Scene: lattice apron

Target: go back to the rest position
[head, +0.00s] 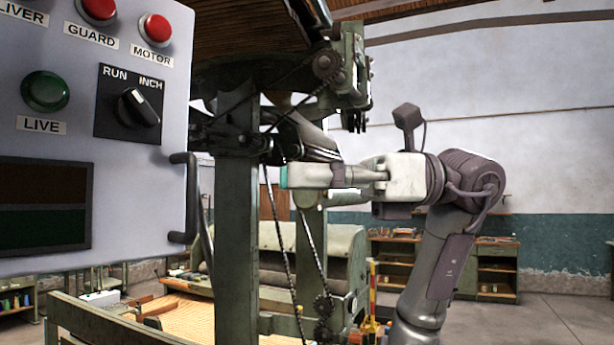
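My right gripper (287,177) reaches in from the right, and its arm rises from the lower right. Its pale fingers point left and end in a teal tip. I see it side-on, so one finger covers the other and the gap between them does not show. Nothing shows held at the tip. The tip appears in front of the green machine frame (237,240), close to its chains in the picture; I cannot tell the distance. My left gripper is not in view.
A grey control panel (150,200) with red buttons, a green LIVE button (45,91), a RUN/INCH knob (138,107) and a side handle (184,198) fills the left. Wooden shelves (497,268) stand at the back. Open floor (560,315) lies at lower right.

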